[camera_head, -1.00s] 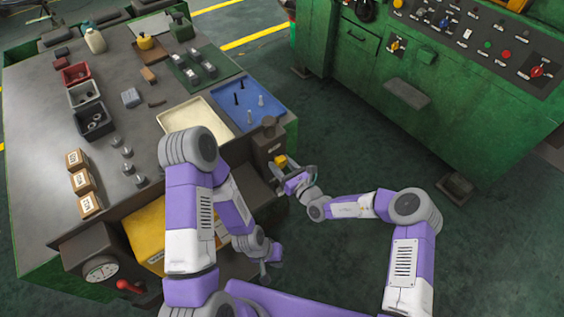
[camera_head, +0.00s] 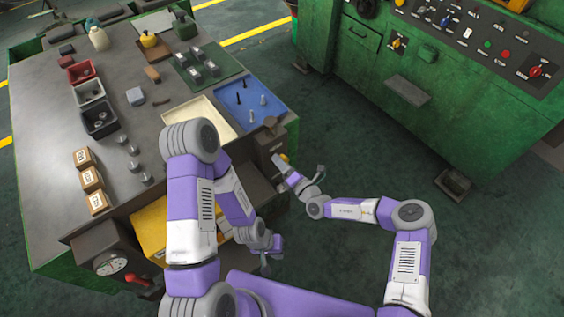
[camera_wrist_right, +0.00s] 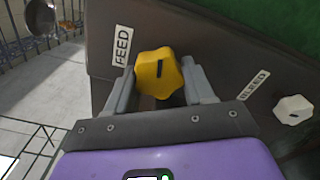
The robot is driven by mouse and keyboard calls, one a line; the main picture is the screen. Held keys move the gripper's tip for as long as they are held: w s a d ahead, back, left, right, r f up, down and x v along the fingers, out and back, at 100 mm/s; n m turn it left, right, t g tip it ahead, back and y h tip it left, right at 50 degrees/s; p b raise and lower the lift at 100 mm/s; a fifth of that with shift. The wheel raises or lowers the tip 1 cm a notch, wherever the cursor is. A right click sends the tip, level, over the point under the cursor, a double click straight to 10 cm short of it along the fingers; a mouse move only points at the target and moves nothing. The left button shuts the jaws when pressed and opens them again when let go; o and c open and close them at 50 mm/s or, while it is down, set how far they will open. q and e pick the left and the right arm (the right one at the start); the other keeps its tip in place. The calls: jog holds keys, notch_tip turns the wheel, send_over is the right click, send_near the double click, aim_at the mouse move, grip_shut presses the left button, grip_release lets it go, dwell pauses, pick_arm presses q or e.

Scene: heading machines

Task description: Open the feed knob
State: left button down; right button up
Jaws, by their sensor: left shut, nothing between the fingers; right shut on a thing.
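The yellow feed knob (camera_wrist_right: 160,75) has a dark pointer mark and sits on a dark panel beside a white FEED label (camera_wrist_right: 122,45). My right gripper (camera_wrist_right: 160,92) is shut on it, with a grey finger on either side. In the head view only a small part of the yellow knob (camera_head: 284,158) shows past my right gripper (camera_head: 281,165) on the bench's front corner. My left gripper (camera_head: 266,262) hangs low in front of the bench, away from the knob. It is shut and empty.
A white knob (camera_wrist_right: 294,109) with its own label is on the same panel. The bench top (camera_head: 50,140) holds bins, boxes, a cream tray (camera_head: 198,114) and a blue tray (camera_head: 275,99). A green machine (camera_head: 430,130) stands at the back right. Floor between is clear.

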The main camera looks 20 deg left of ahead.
jog(key=shift+m, duration=1.2)
jog(key=o, duration=1)
jog(key=p+v, duration=0.1)
jog(key=v, duration=0.6)
jog(key=shift+s+d, duration=0.2)
jog(key=shift+d, duration=0.05)
